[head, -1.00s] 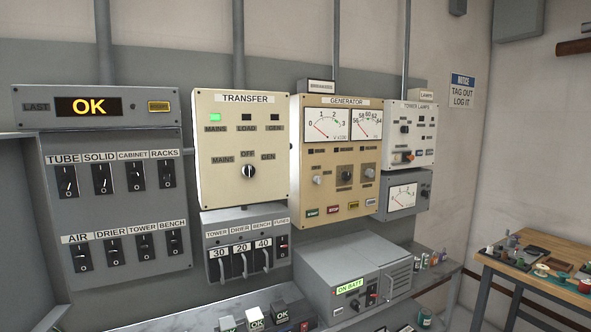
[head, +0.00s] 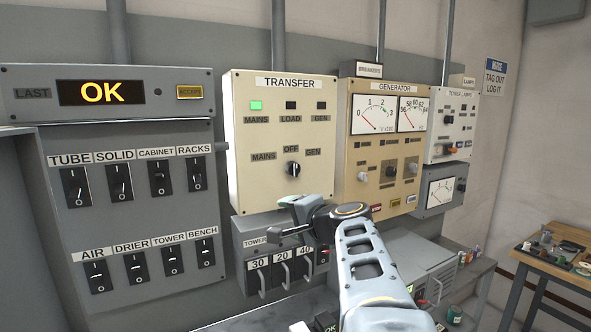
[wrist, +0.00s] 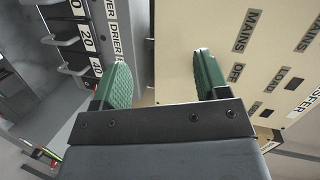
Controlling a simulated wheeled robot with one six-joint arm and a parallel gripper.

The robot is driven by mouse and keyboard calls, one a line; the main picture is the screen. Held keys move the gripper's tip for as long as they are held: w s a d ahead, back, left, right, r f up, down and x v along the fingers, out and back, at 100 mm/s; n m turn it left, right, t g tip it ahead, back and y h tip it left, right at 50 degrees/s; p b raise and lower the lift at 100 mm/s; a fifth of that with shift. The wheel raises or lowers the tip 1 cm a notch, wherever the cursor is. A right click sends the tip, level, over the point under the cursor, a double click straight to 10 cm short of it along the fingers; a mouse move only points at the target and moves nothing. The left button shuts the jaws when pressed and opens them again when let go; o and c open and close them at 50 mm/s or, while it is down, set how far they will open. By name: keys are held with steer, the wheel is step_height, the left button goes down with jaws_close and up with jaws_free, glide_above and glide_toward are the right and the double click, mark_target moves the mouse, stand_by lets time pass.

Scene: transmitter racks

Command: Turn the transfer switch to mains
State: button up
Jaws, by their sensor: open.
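The transfer panel (head: 238,190) is a cream box on the wall, with its green mains lamp (head: 256,105) lit and the load and gen lamps dark. Its black transfer switch (head: 293,169) has a white mark and seems to point up at OFF, between MAINS and GEN. My gripper (head: 285,218) is below the switch, in front of the panel's lower edge, apart from the knob. In the wrist view, its green fingers (wrist: 160,78) are spread with nothing between them. The panel (wrist: 190,30) shows there turned sideways; I cannot make out the knob.
The fuse box (head: 240,232) with several handles hangs just under the transfer panel, close to my gripper. The generator panel (head: 350,185) is at its right and the breaker panel (head: 135,225) at its left. A bench (head: 240,322) runs below.

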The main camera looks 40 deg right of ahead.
mark_target(297, 171)
steer(key=s+d+r+m+t+h, duration=0.1)
steer(key=d+r+m+t+h, duration=0.25)
steer(key=d+r, duration=0.4)
steer(key=shift+m+g, duration=0.25)
steer(key=shift+g, duration=0.2)
steer(key=w+p, duration=0.1)
steer(key=w, duration=0.2)
steer(key=w+d+p, duration=0.1)
steer(key=w, duration=0.3)
steer(key=w+p, duration=0.2)
steer(key=w, duration=0.2)
steer(key=shift+w+d+f, duration=0.1)
steer(key=shift+d+f, duration=0.05)
steer(key=shift+d, duration=0.25)
steer(key=shift+w+d+f, duration=0.1)
steer(key=shift+w, duration=0.75)
steer(key=c, duration=0.9)
